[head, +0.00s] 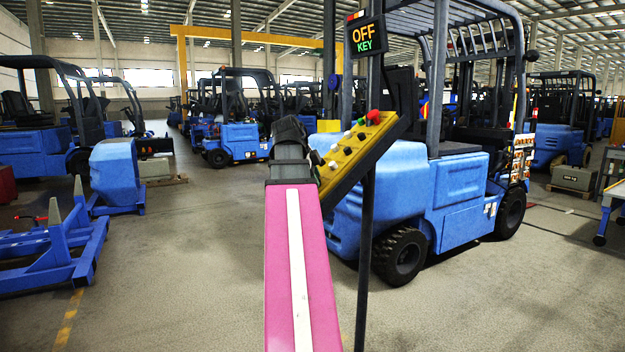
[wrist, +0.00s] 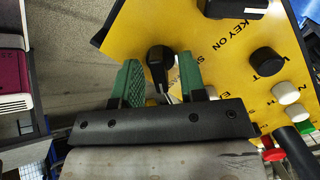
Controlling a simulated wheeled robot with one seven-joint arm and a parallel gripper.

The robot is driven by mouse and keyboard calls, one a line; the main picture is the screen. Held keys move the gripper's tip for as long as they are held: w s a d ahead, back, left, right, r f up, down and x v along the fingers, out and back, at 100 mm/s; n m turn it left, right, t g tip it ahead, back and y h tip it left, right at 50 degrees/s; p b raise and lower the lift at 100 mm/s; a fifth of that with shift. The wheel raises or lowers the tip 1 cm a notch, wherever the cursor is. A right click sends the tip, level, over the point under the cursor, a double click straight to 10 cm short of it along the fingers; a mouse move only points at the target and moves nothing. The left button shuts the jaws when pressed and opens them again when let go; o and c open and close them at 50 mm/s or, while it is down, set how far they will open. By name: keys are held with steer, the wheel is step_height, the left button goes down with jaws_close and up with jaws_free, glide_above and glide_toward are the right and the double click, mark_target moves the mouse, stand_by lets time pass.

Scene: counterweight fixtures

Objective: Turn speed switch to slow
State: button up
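The yellow control panel (head: 350,155) stands on a dark post in front of a blue forklift; it fills much of the wrist view (wrist: 215,45). It carries black, white and red knobs. My gripper (wrist: 159,62) has its two green fingers apart, one on each side of a black knob (wrist: 160,56). I cannot tell whether they touch it. Part of the lettering beside this knob is hidden by the fingers, so I cannot tell which knob is the speed switch. In the head view my dark gripper (head: 291,143) is at the panel's left end.
Other black (wrist: 267,60) and white (wrist: 285,93) knobs and a red knob (wrist: 272,154) lie to the right in the wrist view. A blue forklift (head: 455,190) stands behind the panel. Open floor lies in front.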

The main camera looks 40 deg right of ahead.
jaws_close()
steer(key=shift+n, duration=0.3)
steer(key=n, duration=0.3)
steer(key=shift+n+g, duration=0.3)
steer(key=n, duration=0.3)
steer(key=shift+w, duration=0.1)
steer(key=n+g, duration=0.1)
steer(key=n, duration=0.3)
steer(key=shift+w+n+y, duration=0.1)
steer(key=shift+n+y, duration=0.2)
steer(key=shift+n+g, duration=0.3)
steer(key=shift+n, duration=1.6)
